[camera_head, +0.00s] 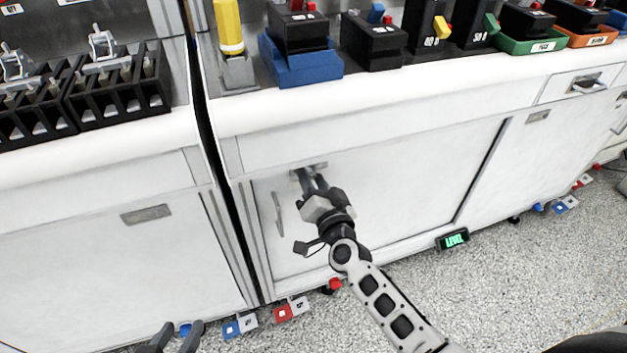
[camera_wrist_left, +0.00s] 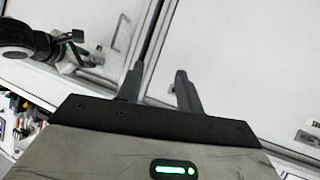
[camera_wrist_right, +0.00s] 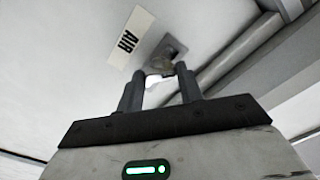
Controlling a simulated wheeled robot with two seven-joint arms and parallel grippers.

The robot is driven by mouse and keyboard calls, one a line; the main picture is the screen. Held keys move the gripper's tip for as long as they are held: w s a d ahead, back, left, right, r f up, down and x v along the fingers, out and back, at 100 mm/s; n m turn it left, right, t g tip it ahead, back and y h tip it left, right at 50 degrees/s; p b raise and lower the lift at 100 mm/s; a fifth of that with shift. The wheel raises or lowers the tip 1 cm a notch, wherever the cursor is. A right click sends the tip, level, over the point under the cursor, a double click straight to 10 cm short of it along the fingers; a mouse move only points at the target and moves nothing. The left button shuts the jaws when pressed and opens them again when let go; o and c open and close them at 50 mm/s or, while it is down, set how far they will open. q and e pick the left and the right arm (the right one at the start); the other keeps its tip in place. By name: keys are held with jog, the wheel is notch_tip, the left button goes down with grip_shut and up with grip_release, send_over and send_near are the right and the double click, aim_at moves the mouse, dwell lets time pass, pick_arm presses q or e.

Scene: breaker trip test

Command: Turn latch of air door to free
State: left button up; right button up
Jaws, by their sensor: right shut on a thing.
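The white air door (camera_head: 410,195) is the cabinet panel in front of me, and it looks closed. Its small grey metal latch (camera_head: 314,166) is near the door's top edge. In the right wrist view the latch (camera_wrist_right: 174,50) sits beside an "AIR" label (camera_wrist_right: 131,38). My right gripper (camera_head: 304,177) is shut on the latch, its fingertips (camera_wrist_right: 160,72) on either side of the knob and partly hiding it. The latch's exact turn angle is hard to tell. My left gripper (camera_head: 177,336) is low at the bottom edge, open and empty, also seen in its wrist view (camera_wrist_left: 157,80).
A thin vertical handle (camera_head: 278,214) is left of my right gripper. A worktop edge (camera_head: 420,80) with several black devices runs above the door. A green "LEVEL" display (camera_head: 452,240) is low on the right. Coloured pedals (camera_head: 290,309) sit along the base.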

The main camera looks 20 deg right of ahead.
jog(key=m, duration=0.4)
jog(key=shift+m+b, duration=0.3)
jog(key=shift+m, duration=0.1)
jog(key=m, duration=0.3)
jog(key=shift+b, duration=0.3)
pick_arm(q)
jog(key=shift+f, duration=0.25)
pick_arm(e)
jog(key=shift+m, duration=1.1)
jog(key=o, duration=1)
